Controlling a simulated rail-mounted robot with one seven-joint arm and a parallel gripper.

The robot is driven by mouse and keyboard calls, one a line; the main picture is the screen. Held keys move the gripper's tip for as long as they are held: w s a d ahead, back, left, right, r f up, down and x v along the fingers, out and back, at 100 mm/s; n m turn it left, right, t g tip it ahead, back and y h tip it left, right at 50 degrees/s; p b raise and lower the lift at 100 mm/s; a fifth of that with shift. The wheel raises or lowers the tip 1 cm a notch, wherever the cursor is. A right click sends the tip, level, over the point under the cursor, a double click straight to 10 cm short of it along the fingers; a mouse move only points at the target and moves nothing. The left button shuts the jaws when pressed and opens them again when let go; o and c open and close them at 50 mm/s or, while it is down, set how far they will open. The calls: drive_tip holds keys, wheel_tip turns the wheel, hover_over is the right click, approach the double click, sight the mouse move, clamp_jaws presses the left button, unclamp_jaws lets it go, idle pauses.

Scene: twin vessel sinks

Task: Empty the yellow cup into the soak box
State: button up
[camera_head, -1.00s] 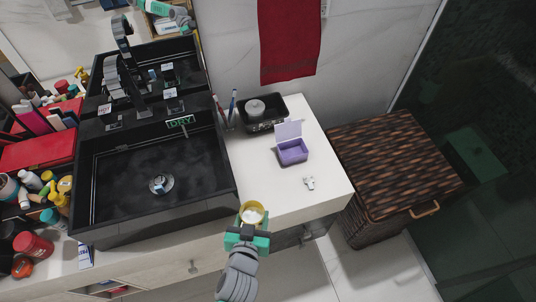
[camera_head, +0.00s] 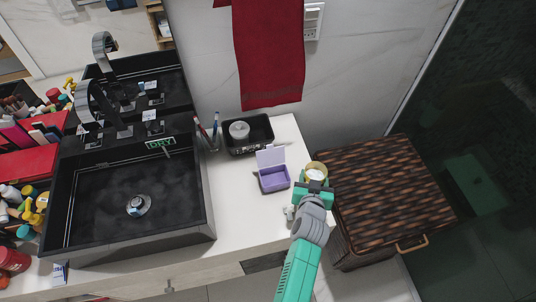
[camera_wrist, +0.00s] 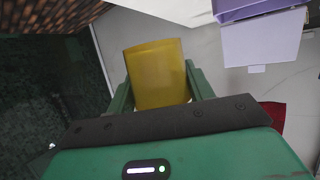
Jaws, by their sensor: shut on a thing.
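The yellow cup (camera_head: 316,168) is held in my gripper (camera_head: 315,185), to the right of the purple soak box (camera_head: 273,179). In the head view its mouth faces up and pale contents show inside. In the wrist view the cup (camera_wrist: 157,74) sits between my two green fingers (camera_wrist: 158,88), which are shut on it. The soak box stands on the white counter with its lid (camera_head: 271,156) raised at the back. Part of the box also shows at the top right of the wrist view (camera_wrist: 262,38).
A black tray (camera_head: 262,146) with a round grey item is behind the box. A small white item (camera_head: 289,213) lies in front. The black sink (camera_head: 130,190) is at left, with toothbrushes beside it. A woven hamper (camera_head: 390,195) stands right of the counter. A red towel (camera_head: 268,55) hangs behind.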

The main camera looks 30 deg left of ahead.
drive_tip(key=shift+w+d, duration=0.15)
drive_tip(key=shift+w, duration=0.05)
drive_tip(key=shift+s, duration=0.1)
drive_tip(key=shift+r, duration=0.15)
